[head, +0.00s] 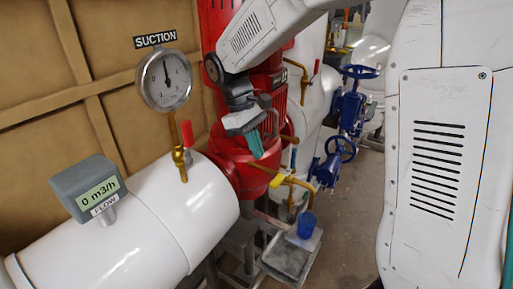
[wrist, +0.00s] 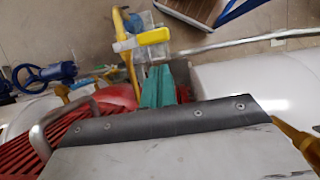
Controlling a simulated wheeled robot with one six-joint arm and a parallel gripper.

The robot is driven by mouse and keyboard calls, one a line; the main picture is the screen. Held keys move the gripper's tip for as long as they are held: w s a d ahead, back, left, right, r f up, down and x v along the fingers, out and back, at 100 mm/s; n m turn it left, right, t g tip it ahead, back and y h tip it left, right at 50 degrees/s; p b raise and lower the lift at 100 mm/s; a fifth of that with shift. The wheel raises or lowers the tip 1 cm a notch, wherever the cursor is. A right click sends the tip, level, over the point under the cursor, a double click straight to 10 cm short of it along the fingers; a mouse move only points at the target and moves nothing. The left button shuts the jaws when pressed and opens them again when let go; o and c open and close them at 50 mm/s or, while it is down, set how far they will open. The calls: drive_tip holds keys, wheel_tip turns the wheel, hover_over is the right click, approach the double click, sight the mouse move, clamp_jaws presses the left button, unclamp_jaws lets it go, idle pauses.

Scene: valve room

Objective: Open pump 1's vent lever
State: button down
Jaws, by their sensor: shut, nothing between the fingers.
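A yellow lever (head: 277,180) sits on a brass pipe (head: 298,184) at the side of the red pump (head: 225,165). No label on it is legible, so I cannot confirm it is pump 1's vent lever. In the wrist view the yellow lever (wrist: 152,37) lies crosswise just beyond my fingertips. My gripper (head: 257,153) has teal fingers, pointing down in front of the red pump, above and left of the lever. In the wrist view my gripper (wrist: 157,75) is shut and empty, apart from the lever as far as I can tell.
A red lever (head: 187,135) sits under the SUCTION gauge (head: 165,80). A white pipe (head: 150,215) fills the lower left. Blue valves (head: 340,148) stand behind at right, beside open floor (head: 345,215).

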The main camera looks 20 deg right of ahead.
sight(282, 177)
drive_tip(key=x, duration=0.7)
drive_tip(key=shift+s+a+f, duration=0.1)
drive_tip(key=shift+s, duration=0.05)
